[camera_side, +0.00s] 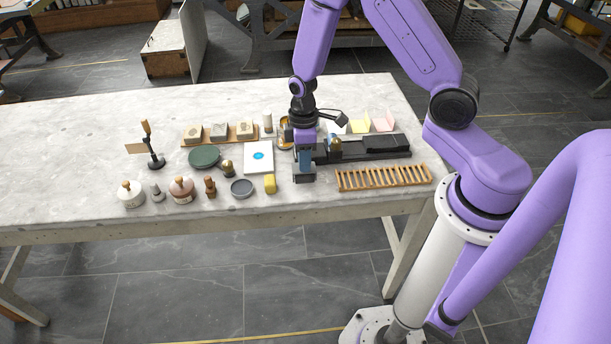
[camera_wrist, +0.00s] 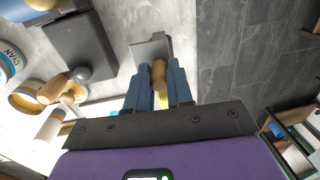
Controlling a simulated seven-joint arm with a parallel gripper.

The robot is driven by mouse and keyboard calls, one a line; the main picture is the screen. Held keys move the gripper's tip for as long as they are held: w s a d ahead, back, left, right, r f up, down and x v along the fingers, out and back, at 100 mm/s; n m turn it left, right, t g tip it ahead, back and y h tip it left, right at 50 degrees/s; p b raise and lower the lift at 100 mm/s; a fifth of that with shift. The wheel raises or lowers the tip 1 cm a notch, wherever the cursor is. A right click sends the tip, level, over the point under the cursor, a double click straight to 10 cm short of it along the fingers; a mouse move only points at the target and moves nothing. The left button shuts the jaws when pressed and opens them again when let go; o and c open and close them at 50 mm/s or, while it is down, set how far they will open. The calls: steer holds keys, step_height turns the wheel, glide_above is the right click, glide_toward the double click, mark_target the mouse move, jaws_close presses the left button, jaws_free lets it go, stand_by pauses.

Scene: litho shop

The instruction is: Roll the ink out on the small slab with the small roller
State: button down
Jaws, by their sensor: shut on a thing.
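My gripper (camera_side: 304,165) is at the right of the row of objects, to the right of the white slab. In the wrist view its blue fingers (camera_wrist: 160,88) are closed on a tan wooden handle (camera_wrist: 160,72). A broad grey piece (camera_wrist: 150,48) shows just beyond the handle; I cannot tell whether this is the small roller's head or a separate thing behind. A small white slab (camera_side: 251,167) lies flat with a round blue ink spot (camera_side: 259,156) in its middle. My gripper is apart from that slab.
A black bed (camera_side: 385,143) and a slatted wooden rack (camera_side: 383,178) lie to the right. A can labelled CYAN (camera_wrist: 8,58) shows in the wrist view.

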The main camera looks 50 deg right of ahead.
steer(key=shift+r, duration=1.7)
